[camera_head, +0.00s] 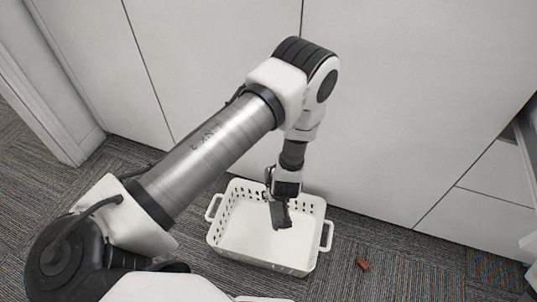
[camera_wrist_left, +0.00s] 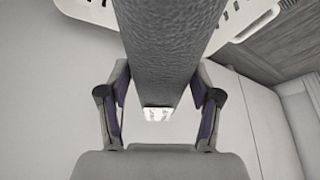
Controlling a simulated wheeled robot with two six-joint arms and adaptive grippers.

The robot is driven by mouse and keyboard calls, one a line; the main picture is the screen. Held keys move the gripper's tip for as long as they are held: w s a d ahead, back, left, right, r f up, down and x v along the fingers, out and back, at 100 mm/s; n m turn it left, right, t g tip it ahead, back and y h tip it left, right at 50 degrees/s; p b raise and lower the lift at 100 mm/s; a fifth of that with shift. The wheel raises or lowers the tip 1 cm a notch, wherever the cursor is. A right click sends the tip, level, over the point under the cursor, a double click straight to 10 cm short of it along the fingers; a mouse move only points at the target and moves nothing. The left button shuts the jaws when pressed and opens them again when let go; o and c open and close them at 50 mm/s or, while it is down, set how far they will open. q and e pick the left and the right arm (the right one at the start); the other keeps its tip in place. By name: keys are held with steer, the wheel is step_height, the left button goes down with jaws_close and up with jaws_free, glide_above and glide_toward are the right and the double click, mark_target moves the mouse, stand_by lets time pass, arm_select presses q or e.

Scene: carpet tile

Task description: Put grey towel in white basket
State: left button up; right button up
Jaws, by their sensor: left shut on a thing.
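A white basket (camera_head: 222,236) with perforated walls and two side handles stands on the carpet near the cabinet fronts. My left gripper (camera_head: 280,208) points down over the inside of the basket. The left wrist view shows its two fingers (camera_wrist_left: 160,100) on either side of the grey towel (camera_wrist_left: 168,45), a long textured roll with a small white label at its near end. The gripper is shut on the towel. In the head view the towel is a small dark shape, hard to separate from the fingers. I cannot tell whether it touches the basket floor. My right gripper is not in view.
White cabinet fronts (camera_head: 400,110) rise right behind the basket. A small reddish-brown object (camera_head: 363,264) lies on the carpet right of the basket. Carpet (camera_head: 420,275) is free around it. A white door frame (camera_head: 45,110) stands at the left.

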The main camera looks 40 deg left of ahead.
arm_select(q)
step_height(320, 180, down, 20)
steer(key=s+a+n+g+y+b, duration=0.1)
steer(key=a+n+b, duration=0.25)
steer(key=b, duration=1.75)
glide_toward(267, 232)
steer(key=shift+n, duration=0.45)
steer(key=x, duration=0.5)
steer(key=shift+w+a+f, duration=0.1)
steer(key=shift+a, duration=0.1)
steer(key=shift+r+p, duration=0.2)
steer(key=shift+p, duration=0.2)
steer(key=shift+f, duration=0.15)
steer(key=o, duration=1.3)
